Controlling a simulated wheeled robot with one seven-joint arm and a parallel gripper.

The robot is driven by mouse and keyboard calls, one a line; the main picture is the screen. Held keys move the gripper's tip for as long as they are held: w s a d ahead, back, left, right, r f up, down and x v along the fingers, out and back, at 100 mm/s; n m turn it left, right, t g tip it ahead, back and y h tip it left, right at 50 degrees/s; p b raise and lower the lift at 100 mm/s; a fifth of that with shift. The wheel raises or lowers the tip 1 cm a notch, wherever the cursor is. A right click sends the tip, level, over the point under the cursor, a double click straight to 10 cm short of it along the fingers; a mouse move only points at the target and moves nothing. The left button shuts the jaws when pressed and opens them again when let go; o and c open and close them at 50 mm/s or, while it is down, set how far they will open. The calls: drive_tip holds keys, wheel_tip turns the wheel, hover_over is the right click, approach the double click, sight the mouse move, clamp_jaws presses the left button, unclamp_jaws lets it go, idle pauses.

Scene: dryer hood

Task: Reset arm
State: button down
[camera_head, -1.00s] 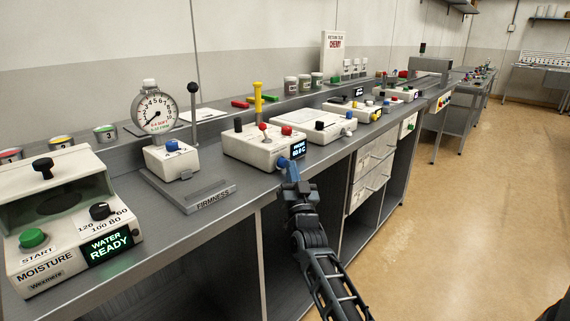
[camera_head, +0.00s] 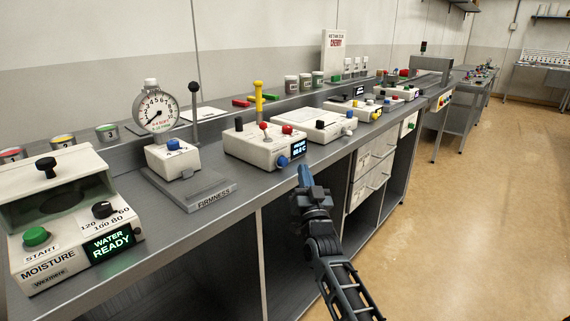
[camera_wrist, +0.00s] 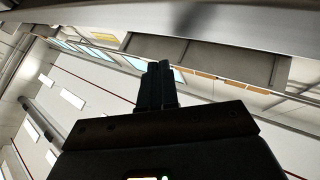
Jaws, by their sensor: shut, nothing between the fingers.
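My gripper (camera_head: 304,174) is shut and empty in the head view, just off the bench's front edge. It stands in front of and below the white device with a blue knob (camera_head: 282,161) and a lit display (camera_head: 298,148), apart from both. In the wrist view, the fingers (camera_wrist: 161,68) are together with nothing between them. Behind them that view shows walls, window-like panels and a grey beam, tilted.
The grey bench (camera_head: 220,225) runs from the near left to the back right. On it are a moisture box (camera_head: 70,215), a firmness dial gauge (camera_head: 158,110) and several other devices. Drawers (camera_head: 372,175) with handles lie right of my arm. The floor (camera_head: 470,220) at the right is clear.

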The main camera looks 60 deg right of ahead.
idle(0.3)
drive_tip(key=s+a+f+n+t+y, duration=0.1)
drive_tip(key=s+a+f+n+y, duration=0.25)
drive_tip(key=a, duration=0.55)
drive_tip(key=s+a+f+n+t+y, duration=0.15)
drive_tip(key=s+a+y, duration=0.25)
drive_tip(key=a, duration=0.4)
drive_tip(key=s+a+f+n+t+y, duration=0.1)
drive_tip(key=s+a+f+n+y, duration=0.25)
drive_tip(key=a, duration=0.55)
drive_tip(key=s+a+r+n+g+y+p, duration=0.1)
drive_tip(key=s+a+r+n+y, duration=0.1)
drive_tip(key=s+a, duration=0.6)
drive_tip(key=s+a+r+n+g+y, duration=0.2)
drive_tip(key=s+a+r+y, duration=0.2)
drive_tip(key=s+a, duration=0.4)
drive_tip(key=shift+s+y+p, duration=0.4)
drive_tip(key=shift+s+y, duration=0.3)
drive_tip(key=shift+g, duration=0.25)
